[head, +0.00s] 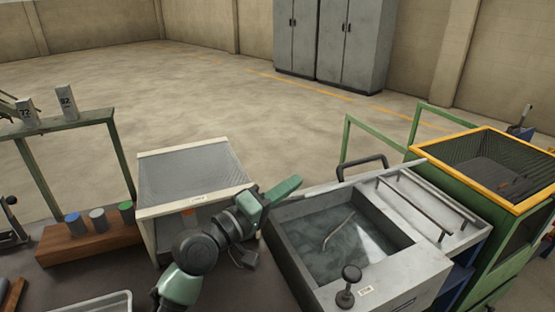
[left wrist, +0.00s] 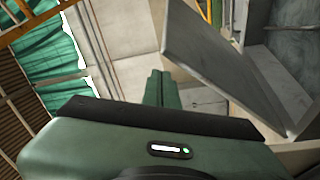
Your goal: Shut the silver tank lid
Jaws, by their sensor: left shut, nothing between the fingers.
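The silver tank (head: 290,250) stands right of centre in the head view, with its basin open and water (head: 345,238) showing inside. A flat silver panel with two long bars (head: 432,205), which looks like the lid, lies to the right of the opening. The opening is uncovered. My left gripper (head: 284,188) is shut and empty at the tank's back left corner; I cannot tell if it touches the tank. In the left wrist view its green fingers (left wrist: 160,90) are together, left of a slanted grey wall (left wrist: 215,65). My right gripper is not in view.
A mesh-topped box (head: 190,170) stands left of the tank. A black handle (head: 362,166) rises behind the tank, and a black knob (head: 348,285) stands on its front edge. A green bin with a yellow rim (head: 455,148) is at right. A wooden block (head: 95,242) holds several cylinders.

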